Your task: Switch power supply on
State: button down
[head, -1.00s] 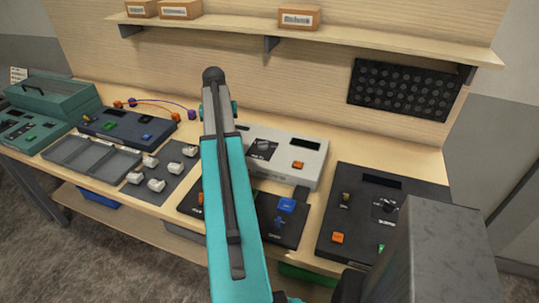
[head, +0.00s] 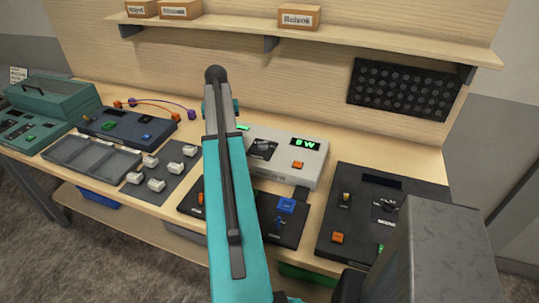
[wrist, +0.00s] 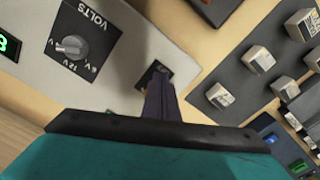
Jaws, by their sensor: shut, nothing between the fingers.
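The light grey power supply (head: 315,160) stands on the bench in the middle of the head view, partly hidden behind my arm. Its display (head: 305,144) glows green, and a small green light (head: 243,127) is lit at its back left. The wrist view shows its VOLTS knob (wrist: 72,46) and a small dark switch (wrist: 154,72) on its panel. My gripper (wrist: 158,88) is shut and empty, with its tips at the switch and partly covering it. I cannot tell whether they touch. In the head view the gripper is hidden by the arm.
A dark console (head: 355,215) stands to the right, and a black panel with a blue button (head: 286,205) lies in front. White blocks (head: 156,184) on a grey mat and a grey tray (head: 62,158) are at left. A shelf (head: 350,44) overhangs the back.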

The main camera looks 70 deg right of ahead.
jog(key=shift+r, duration=0.1)
notch_tip(320, 180, up, 7)
jog(key=p, duration=0.4)
jog(key=shift+a, duration=0.4)
dwell(0.4)
dwell(0.5)
